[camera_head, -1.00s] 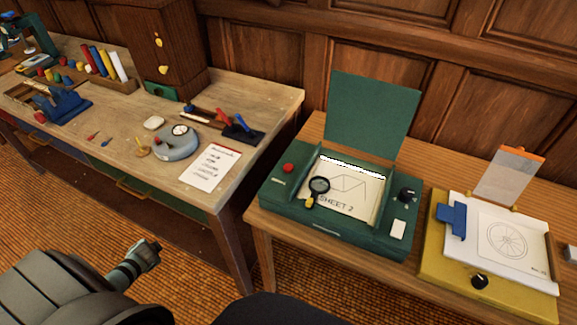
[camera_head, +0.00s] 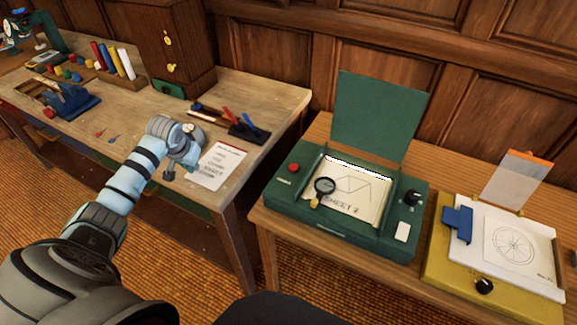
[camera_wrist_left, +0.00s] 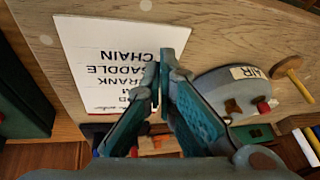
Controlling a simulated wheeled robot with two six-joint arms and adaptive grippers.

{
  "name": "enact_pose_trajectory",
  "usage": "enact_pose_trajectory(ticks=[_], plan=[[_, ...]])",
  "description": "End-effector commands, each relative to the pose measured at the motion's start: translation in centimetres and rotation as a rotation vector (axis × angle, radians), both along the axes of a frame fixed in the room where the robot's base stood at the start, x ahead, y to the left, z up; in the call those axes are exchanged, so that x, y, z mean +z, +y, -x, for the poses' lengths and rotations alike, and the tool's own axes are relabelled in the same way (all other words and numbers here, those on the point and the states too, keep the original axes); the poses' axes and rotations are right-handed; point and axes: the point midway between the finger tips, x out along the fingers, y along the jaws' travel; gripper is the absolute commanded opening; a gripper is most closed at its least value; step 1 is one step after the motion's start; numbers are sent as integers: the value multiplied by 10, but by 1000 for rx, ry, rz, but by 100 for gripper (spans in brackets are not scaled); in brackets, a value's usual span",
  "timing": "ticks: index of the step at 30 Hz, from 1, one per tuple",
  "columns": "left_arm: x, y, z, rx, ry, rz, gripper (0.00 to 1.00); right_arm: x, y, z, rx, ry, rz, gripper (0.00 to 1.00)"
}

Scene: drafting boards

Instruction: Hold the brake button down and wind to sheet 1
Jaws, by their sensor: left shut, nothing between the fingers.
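The green box (camera_head: 284,208) stands on the right-hand table with its lid (camera_head: 378,115) raised. A sheet (camera_head: 352,203) in its window reads SHEET 2. A red button (camera_head: 294,168) sits at its left, and a black knob (camera_head: 412,198) and a white pad (camera_head: 402,232) at its right. I cannot read which control is the brake. My left gripper (camera_head: 182,155) is shut and empty over the left bench, left of the green box. In the left wrist view its fingers (camera_wrist_left: 172,75) meet above a printed list (camera_wrist_left: 105,60). My right gripper is not in view.
A small magnifier (camera_head: 324,187) stands over the sheet. A yellow board (camera_head: 437,268) with a wheel drawing lies to the right. A grey AIR device (camera_wrist_left: 225,92) and a wooden mallet (camera_wrist_left: 292,72) are close to my left gripper. A gap separates the two tables.

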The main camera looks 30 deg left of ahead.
Motion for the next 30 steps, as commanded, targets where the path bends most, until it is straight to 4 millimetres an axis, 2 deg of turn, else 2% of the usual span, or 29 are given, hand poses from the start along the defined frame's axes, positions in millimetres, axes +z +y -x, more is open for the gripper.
enact_pose_trajectory(ticks=[3,9,12,16,21,30], plan=[[8,-48,-34,20,-85,127,0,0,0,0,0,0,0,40],[30,-126,-93,62,-233,317,0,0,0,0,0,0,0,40],[47,-164,-119,79,-297,409,0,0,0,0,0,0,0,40],[70,-205,-144,93,-361,510,0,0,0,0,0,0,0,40],[88,-234,-159,102,-401,583,0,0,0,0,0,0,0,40],[91,-239,-162,105,-408,596,0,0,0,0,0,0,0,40]])
